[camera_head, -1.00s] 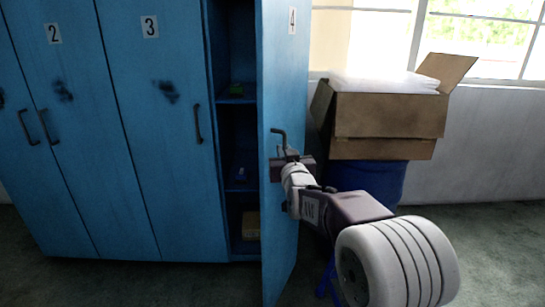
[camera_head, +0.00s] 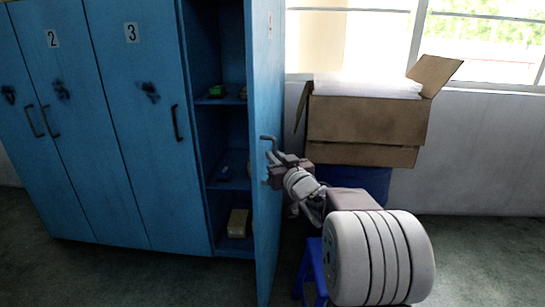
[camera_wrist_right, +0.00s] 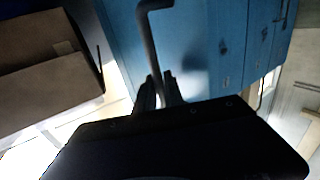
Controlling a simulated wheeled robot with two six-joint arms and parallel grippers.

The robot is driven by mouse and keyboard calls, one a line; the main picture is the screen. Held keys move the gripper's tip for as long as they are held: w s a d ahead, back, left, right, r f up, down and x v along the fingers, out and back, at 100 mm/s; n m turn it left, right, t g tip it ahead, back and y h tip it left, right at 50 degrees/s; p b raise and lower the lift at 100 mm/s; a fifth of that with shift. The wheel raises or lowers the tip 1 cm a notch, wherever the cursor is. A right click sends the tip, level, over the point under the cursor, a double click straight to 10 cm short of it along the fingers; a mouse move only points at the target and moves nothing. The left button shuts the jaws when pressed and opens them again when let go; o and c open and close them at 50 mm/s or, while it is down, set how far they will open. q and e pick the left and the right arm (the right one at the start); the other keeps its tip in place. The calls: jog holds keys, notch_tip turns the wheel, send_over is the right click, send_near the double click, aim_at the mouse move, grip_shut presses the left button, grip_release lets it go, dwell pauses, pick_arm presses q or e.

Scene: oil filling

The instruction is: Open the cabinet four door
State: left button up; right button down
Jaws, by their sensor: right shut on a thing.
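The blue door of cabinet four (camera_head: 266,90) stands swung out from the cabinet in the head view, nearly edge-on, with its inner shelves showing to the left. Its number plate (camera_head: 270,25) is seen at a steep angle. My right gripper (camera_head: 272,163) is at the outer face of the door, at the bent handle (camera_head: 268,140). In the right wrist view the handle (camera_wrist_right: 149,45) runs down between the two dark fingers (camera_wrist_right: 159,92), which are shut on it. My left gripper is not in view.
Cabinet doors two (camera_head: 60,130) and three (camera_head: 140,130) are shut. The open compartment holds small items, including a tan box (camera_head: 239,222). An open cardboard box (camera_head: 365,120) on a blue drum (camera_head: 360,180) and a blue stool (camera_head: 312,265) stand right of the door.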

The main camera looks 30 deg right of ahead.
jog(key=shift+r, duration=0.35)
jog(key=c, duration=1.8)
grip_release()
jog(key=o, duration=0.3)
jog(key=shift+w+d+f, duration=0.1)
jog(key=shift+f, duration=0.05)
jog(key=shift+o, duration=0.2)
jog(key=shift+f, duration=0.1)
jog(key=s+a+p, duration=0.1)
jog(key=s+p, duration=0.1)
jog(key=s, duration=0.7)
jog(key=shift+a, duration=0.3)
